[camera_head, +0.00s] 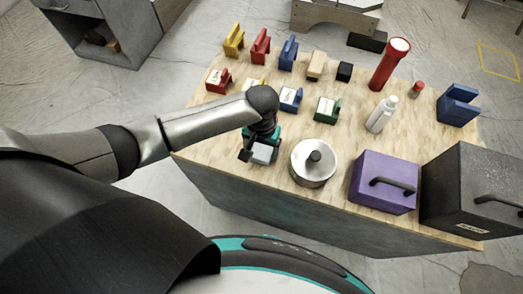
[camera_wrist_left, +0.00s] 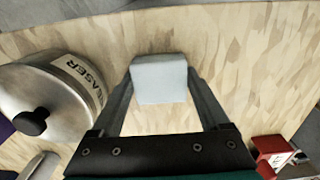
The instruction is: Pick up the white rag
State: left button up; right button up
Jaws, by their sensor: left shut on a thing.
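The white rag (camera_head: 262,153) is a small pale block-like piece near the front left edge of the wooden table. In the left wrist view the rag (camera_wrist_left: 160,78) sits between the two fingers of my left gripper (camera_wrist_left: 162,92). In the head view my left gripper (camera_head: 258,154) reaches down over the table and is shut on the rag. I cannot tell whether the rag touches the table top. My right gripper is not in view.
A metal pot (camera_head: 312,165) with a black knob stands just right of the gripper. A purple box (camera_head: 384,180) and a black case (camera_head: 470,185) stand farther right.

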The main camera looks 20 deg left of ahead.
aim_at(262, 150)
pick_arm(q)
notch_tip(262, 150, up, 20)
jog(key=p, duration=0.6)
